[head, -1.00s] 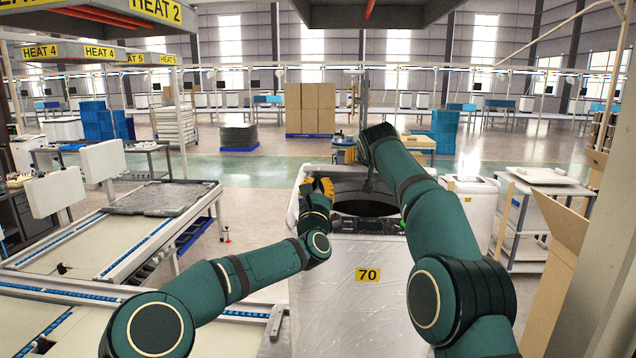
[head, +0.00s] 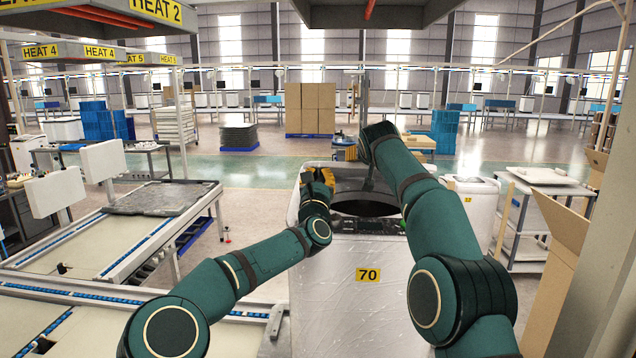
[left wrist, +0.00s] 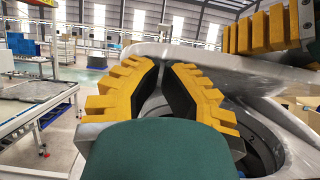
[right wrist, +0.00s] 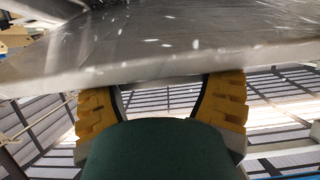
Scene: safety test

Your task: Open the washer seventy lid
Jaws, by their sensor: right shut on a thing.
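The washer seventy is a pale cabinet with a yellow "70" label (head: 368,275), in the middle of the head view. Its round dark opening (head: 365,208) shows between my arms, and in the left wrist view (left wrist: 262,150). The grey lid (right wrist: 150,55) spans the right wrist view; its edge is at the fingertips of my right gripper (right wrist: 160,85), shut on it. In the left wrist view the lid stands raised above the opening. My left gripper (head: 318,176) is at the washer's top left; its fingers (left wrist: 160,68) are slightly apart and appear empty. My right arm hides part of the washer top.
A conveyor bench with a dark mat (head: 160,198) stands left of the washer. A white machine (head: 472,200), a metal cart (head: 525,225) and an open cardboard box (head: 560,260) stand to the right. Open floor lies behind the washer.

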